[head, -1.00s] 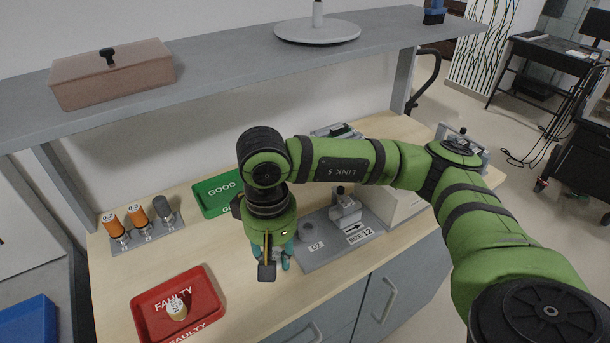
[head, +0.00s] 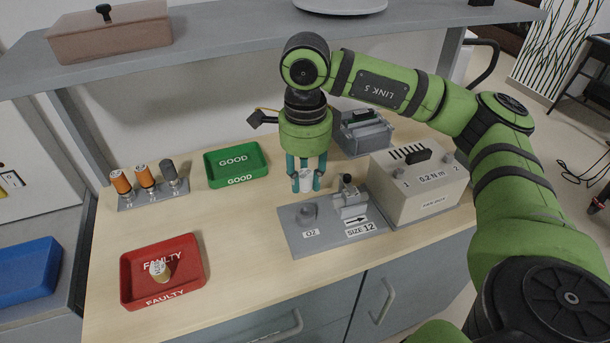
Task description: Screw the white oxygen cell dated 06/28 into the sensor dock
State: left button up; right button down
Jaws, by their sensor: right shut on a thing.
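My right gripper (head: 306,185) points down with its teal fingers shut on a white oxygen cell (head: 306,176). It holds the cell upright near the back edge of the grey dock plate. Any date on the held cell is too small to read. The sensor dock, a round grey socket labelled O2 (head: 306,212), stands at the left of the plate, just in front of the cell and apart from it. Another cell, whitish with a tan band (head: 159,271), lies in the red FAULTY tray (head: 190,286). My left gripper is not in view.
A grey clamp fixture (head: 350,203) labelled SIZE 12 stands right of the socket. The green GOOD tray (head: 263,170) is left of my gripper. A rack (head: 150,198) holds two orange cylinders and one grey. A shelf (head: 240,45) spans above.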

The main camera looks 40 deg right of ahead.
jog(key=shift+f+b, duration=0.5)
jog(key=shift+f, duration=0.35)
jog(key=shift+f+b, duration=0.95)
jog(key=shift+f, duration=0.65)
jog(key=shift+b, duration=0.3)
jog(key=shift+f, duration=0.15)
jog(key=shift+f+b, duration=0.25)
jog(key=shift+b, duration=0.15)
jog(key=shift+f+b, duration=0.3)
jog(key=shift+b, duration=0.15)
jog(key=shift+f, duration=0.15)
jog(key=shift+f+b, duration=0.1)
jog(key=shift+b, duration=0.25)
jog(key=shift+f, duration=0.15)
